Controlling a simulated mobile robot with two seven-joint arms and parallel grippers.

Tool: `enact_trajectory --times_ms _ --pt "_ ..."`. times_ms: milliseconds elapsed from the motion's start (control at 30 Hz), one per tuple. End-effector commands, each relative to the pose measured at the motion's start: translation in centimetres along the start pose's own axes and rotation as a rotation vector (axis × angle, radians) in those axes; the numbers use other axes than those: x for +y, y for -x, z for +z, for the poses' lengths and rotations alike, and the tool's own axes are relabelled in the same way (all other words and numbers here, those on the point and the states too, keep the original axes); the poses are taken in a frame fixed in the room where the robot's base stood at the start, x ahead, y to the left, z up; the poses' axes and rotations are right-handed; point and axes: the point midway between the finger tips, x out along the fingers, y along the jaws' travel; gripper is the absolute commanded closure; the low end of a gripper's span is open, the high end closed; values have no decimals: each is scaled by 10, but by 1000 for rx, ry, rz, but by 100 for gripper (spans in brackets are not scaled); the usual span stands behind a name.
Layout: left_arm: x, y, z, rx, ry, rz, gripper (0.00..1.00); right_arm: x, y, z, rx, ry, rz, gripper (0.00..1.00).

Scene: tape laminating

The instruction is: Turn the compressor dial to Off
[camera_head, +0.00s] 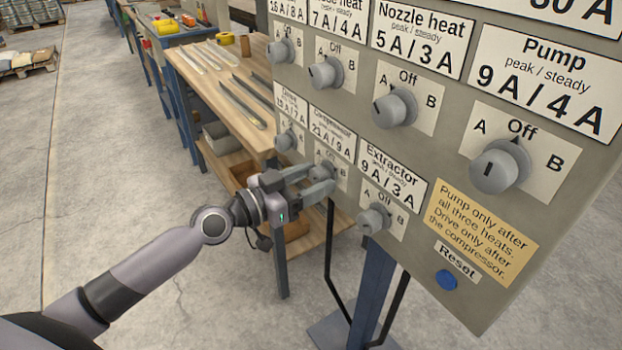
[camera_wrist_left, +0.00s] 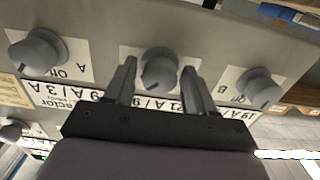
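The compressor dial (camera_head: 325,168) is a grey round knob in the lower row of the control panel, under the "Compressor" label (camera_head: 332,133). My left gripper (camera_head: 322,181) is at this dial, its fingers partly covering it and its plate in the head view. In the left wrist view the dial (camera_wrist_left: 158,68) lies between the two spread fingers (camera_wrist_left: 158,82), with a gap showing on each side. The left gripper is open. The picture there is upside down; I cannot tell surely which position the dial points to. My right gripper is not in view.
The extractor dial (camera_head: 374,219) and drive dial (camera_head: 287,141) flank the compressor dial closely. The pump dial (camera_head: 499,166), a note (camera_head: 481,231) and a blue reset button (camera_head: 446,280) are farther right. A wooden workbench (camera_head: 222,85) stands behind the panel.

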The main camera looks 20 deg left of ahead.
Motion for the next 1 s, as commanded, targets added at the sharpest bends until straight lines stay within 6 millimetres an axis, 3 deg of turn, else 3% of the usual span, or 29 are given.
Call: enact_trajectory --times_ms 33,100,133,533,1000 --pt "0 0 0 0 0 0 64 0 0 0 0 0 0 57" --pt "0 0 0 0 0 0 87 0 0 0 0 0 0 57" --pt "0 0 0 0 0 0 91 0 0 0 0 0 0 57" --pt "0 0 0 0 68 0 91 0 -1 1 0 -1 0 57" --pt "1 0 0 1 432 0 91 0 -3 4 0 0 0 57"
